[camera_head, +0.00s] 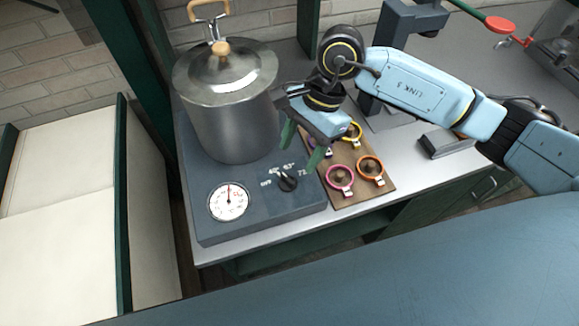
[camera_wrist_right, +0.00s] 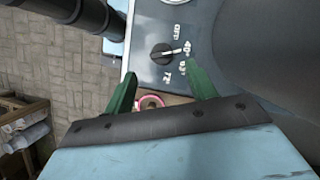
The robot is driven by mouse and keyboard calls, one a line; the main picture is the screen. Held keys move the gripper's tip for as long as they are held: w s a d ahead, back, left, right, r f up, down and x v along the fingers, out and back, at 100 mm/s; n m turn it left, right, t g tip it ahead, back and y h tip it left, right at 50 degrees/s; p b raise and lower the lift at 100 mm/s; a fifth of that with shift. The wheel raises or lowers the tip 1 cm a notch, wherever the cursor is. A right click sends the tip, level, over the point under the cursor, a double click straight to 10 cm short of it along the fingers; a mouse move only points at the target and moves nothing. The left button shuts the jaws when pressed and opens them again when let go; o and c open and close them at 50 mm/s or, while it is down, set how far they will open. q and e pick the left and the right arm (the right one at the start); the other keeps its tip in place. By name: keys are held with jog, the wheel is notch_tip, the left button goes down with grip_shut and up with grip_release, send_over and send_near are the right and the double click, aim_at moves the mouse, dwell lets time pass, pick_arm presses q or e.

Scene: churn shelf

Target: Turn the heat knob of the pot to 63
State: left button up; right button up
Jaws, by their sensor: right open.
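The pot (camera_head: 228,100) is steel and lidded, and stands on a dark grey heater base (camera_head: 265,215). The heat knob (camera_head: 288,183) is black, on the top of the base, with OFF, 40, 63 and 72 marked around it. Its white pointer is at or near 40. The knob also shows in the right wrist view (camera_wrist_right: 162,54), beyond the fingertips. My right gripper (camera_head: 302,146) has green fingers, is open and empty, and is above and behind the knob, apart from it. My left gripper is not in view.
A round white dial (camera_head: 228,202) is left of the knob. A wooden board (camera_head: 350,197) with several coloured rings lies right of the base. A green post (camera_head: 160,65) stands left of the pot. A dark grey stand (camera_head: 395,35) is behind my right arm.

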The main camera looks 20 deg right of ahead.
aim_at(287, 177)
jog(key=x, duration=0.6)
jog(key=shift+r, duration=0.1)
jog(key=shift+a+f, duration=0.2)
jog(key=shift+f, duration=0.2)
jog(key=c, duration=1)
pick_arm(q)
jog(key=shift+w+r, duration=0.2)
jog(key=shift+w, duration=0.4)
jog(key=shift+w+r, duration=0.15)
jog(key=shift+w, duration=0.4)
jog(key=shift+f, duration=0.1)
pick_arm(e)
jog(key=m+t+b, duration=0.1)
jog(key=m, duration=0.2)
jog(key=shift+s+f+m+y, duration=0.1)
jog(key=shift+m+y, duration=0.2)
jog(key=shift+m, duration=0.1)
pick_arm(q)
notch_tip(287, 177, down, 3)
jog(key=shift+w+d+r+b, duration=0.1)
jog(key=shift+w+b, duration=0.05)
jog(key=shift+b, duration=0.65)
pick_arm(e)
jog(key=m+t, duration=0.2)
jog(key=m, duration=0.2)
jog(key=shift+s+m, duration=0.1)
jog(key=shift+m, duration=0.3)
